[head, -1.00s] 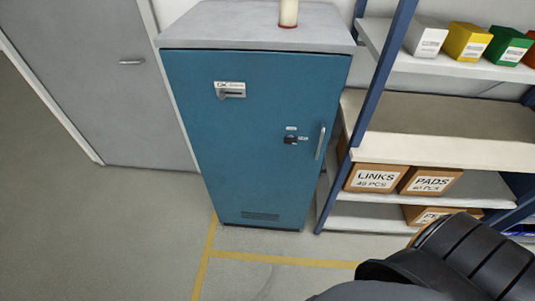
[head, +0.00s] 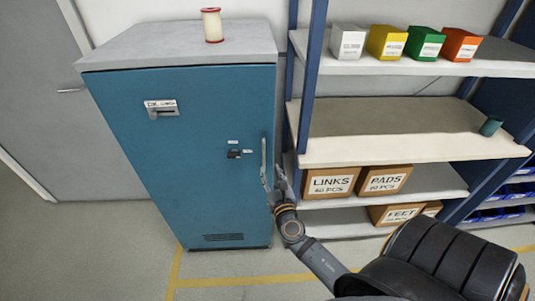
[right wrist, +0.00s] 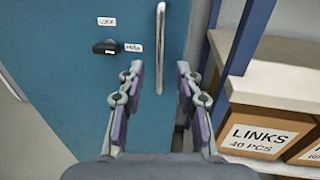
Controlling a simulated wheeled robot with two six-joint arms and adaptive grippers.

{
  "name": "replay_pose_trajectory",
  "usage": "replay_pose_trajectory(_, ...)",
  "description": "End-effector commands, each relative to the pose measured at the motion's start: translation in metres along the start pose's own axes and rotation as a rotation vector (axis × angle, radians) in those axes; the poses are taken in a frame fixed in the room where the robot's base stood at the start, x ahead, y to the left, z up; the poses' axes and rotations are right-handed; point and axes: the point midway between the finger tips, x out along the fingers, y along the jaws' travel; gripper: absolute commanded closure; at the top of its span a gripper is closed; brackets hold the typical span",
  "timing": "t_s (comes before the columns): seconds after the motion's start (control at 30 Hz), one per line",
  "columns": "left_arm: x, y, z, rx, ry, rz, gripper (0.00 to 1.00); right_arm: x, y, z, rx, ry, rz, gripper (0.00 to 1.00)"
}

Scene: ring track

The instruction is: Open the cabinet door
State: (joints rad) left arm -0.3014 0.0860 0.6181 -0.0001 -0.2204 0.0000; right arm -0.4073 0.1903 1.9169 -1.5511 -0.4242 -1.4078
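The blue cabinet (head: 190,140) stands against the wall with its door shut. Its long vertical metal handle (head: 264,165) is on the right side of the door; in the right wrist view the handle (right wrist: 161,50) lies ahead, between the lines of my fingers. A dark latch (head: 235,154) with small labels is left of the handle, and also shows in the right wrist view (right wrist: 105,47). My right gripper (head: 279,182) is just right of the handle's lower end. In the right wrist view my right gripper (right wrist: 163,85) is open and empty. My left gripper is not in view.
A shelf rack (head: 400,150) stands close to the cabinet's right, with cardboard boxes (head: 330,183) and small coloured boxes (head: 425,43). A spool (head: 212,25) stands on the cabinet top. The floor before the cabinet (head: 120,240) is clear, with yellow lines.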

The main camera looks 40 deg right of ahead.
Motion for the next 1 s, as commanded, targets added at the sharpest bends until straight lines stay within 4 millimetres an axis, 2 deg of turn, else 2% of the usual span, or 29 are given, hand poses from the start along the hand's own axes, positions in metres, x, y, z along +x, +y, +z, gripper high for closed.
replay_pose_trajectory(0.13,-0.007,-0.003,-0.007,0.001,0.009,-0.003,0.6,0.019,0.0,0.003,0.001,-0.002,0.0,0.66)
replay_pose_trajectory(0.23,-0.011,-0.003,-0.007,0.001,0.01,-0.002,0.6,0.041,0.0,0.003,0.001,-0.001,-0.001,0.66)
replay_pose_trajectory(0.4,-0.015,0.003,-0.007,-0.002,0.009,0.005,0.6,0.076,0.0,0.002,0.003,0.0,-0.001,0.66)
replay_pose_trajectory(0.5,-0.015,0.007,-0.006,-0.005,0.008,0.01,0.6,0.091,0.0,0.0,0.005,0.001,0.0,0.66)
replay_pose_trajectory(0.67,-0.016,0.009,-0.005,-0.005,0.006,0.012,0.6,0.103,0.0,-0.001,0.005,0.002,0.0,0.66)
replay_pose_trajectory(0.9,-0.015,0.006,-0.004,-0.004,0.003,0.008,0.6,0.104,0.0,-0.001,0.005,0.003,0.0,0.66)
replay_pose_trajectory(0.93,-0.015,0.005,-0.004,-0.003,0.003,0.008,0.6,0.104,0.0,-0.001,0.006,0.003,0.0,0.67)
replay_pose_trajectory(1.0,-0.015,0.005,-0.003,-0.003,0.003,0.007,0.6,0.104,0.0,-0.001,0.006,0.003,0.0,0.76)
